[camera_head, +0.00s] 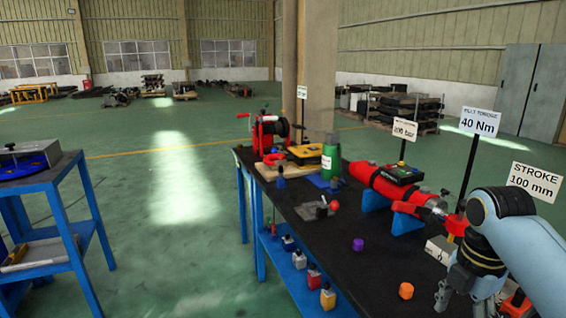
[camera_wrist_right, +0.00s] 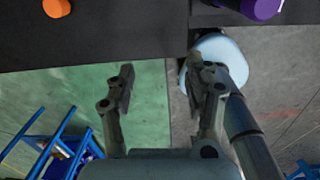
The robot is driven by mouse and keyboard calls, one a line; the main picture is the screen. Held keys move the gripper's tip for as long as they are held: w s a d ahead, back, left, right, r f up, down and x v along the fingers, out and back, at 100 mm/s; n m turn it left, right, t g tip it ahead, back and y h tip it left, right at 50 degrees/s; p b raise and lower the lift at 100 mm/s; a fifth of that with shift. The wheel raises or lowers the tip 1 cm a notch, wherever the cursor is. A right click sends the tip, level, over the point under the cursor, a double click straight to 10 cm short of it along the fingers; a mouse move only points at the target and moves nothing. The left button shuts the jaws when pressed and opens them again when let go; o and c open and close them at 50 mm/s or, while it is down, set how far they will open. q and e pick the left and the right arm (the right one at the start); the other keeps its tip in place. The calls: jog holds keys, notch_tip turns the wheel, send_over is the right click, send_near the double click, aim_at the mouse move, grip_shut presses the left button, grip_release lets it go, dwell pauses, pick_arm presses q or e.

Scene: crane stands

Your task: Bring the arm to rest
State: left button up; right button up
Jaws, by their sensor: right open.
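My right arm (camera_head: 525,250) comes in at the lower right of the head view, by the near right part of the black-topped bench (camera_head: 330,235). My right gripper (camera_wrist_right: 158,76) is open, with nothing between its fingers. In the right wrist view its fingertips show against the green floor just past the bench edge. An orange piece (camera_head: 406,290) and a purple piece (camera_head: 358,244) stand on the bench, apart from the gripper. They also show at the top of the wrist view as orange (camera_wrist_right: 56,7) and purple (camera_wrist_right: 262,9). My left gripper is out of view.
A red cylinder (camera_head: 385,185) lies on blue supports on the bench. A green bottle (camera_head: 331,158), a red reel stand (camera_head: 268,132) and sign posts with a "40 Nm" card (camera_head: 479,122) stand there too. A blue-framed table (camera_head: 60,190) is at left; the floor between is clear.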

jog(key=s+a+r+m+t, duration=0.2)
jog(key=s+m, duration=0.9)
jog(key=s, duration=0.1)
jog(key=s+a+r+m+t, duration=0.1)
jog(key=s+r+m, duration=0.2)
jog(key=s+m, duration=0.8)
jog(key=s+d+f+b, duration=0.1)
jog(key=f+b, duration=0.1)
jog(key=f, duration=1)
jog(key=s+d+f+g+b, duration=0.1)
jog(key=f+b, duration=0.2)
jog(key=f, duration=0.9)
jog(key=s+d+f+b, duration=0.1)
jog(key=s+f+b, duration=0.1)
jog(key=f, duration=0.9)
pick_arm(q)
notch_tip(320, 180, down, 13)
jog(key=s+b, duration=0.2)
jog(key=b, duration=0.3)
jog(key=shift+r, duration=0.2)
pick_arm(e)
jog(key=s+f+g, duration=0.1)
jog(key=s+f, duration=1.6)
jog(key=f, duration=0.3)
jog(key=shift+s+d+h, duration=0.15)
jog(key=shift+d+h, duration=0.1)
jog(key=shift+h, duration=0.05)
